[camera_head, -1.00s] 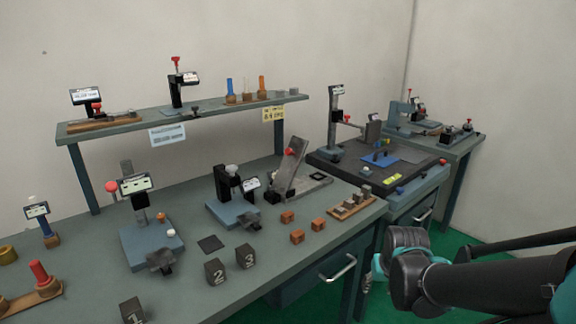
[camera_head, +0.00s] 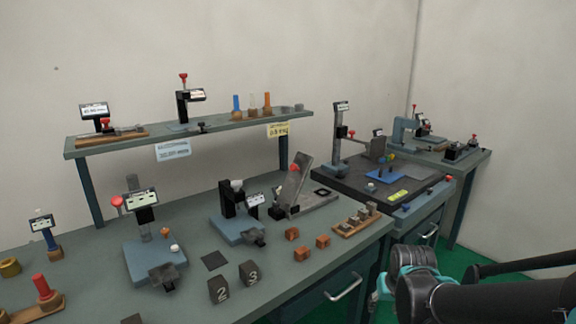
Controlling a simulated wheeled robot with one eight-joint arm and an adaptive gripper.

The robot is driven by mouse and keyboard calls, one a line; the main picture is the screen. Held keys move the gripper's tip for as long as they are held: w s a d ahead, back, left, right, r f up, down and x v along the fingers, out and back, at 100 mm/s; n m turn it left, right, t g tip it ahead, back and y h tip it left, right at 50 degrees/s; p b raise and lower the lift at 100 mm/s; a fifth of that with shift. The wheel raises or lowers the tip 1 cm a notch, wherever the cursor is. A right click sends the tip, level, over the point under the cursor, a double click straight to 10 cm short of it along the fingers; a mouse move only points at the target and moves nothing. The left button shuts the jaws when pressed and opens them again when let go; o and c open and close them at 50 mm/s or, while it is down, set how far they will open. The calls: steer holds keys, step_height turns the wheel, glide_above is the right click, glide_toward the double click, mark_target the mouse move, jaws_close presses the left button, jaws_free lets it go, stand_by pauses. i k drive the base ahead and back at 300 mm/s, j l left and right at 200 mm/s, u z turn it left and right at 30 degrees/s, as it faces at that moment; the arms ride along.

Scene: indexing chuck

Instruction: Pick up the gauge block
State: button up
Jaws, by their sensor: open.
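Several small grey metal blocks stand in a row on a wooden rack (camera_head: 343,232) at the right front of the near bench. One of these grey blocks (camera_head: 363,213) looks like a gauge block, but I cannot tell which one is meant. Black links of my arm show at the lower right, beyond the bench's right end. The fingers of my gripper do not show, and nothing is seen held.
Wooden cubes (camera_head: 292,234) and dark numbered blocks (camera_head: 218,289) lie left of the rack. A tilted grey plate fixture (camera_head: 297,185) stands behind it. A dark surface plate (camera_head: 345,178) is on the bench beyond. A raised shelf (camera_head: 225,124) spans the back.

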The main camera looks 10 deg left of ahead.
mark_target(354, 221)
steer(key=i+l+u, duration=0.25)
steer(key=l, duration=0.15)
steer(key=i+l+u, duration=0.1)
steer(key=l+u, duration=0.15)
steer(key=l, duration=0.2)
steer(key=i+l+u, duration=0.1)
steer(key=l+u, duration=0.15)
steer(key=l, duration=0.2)
steer(key=i+l+u, duration=0.1)
steer(key=l+u, duration=0.15)
steer(key=l, duration=0.25)
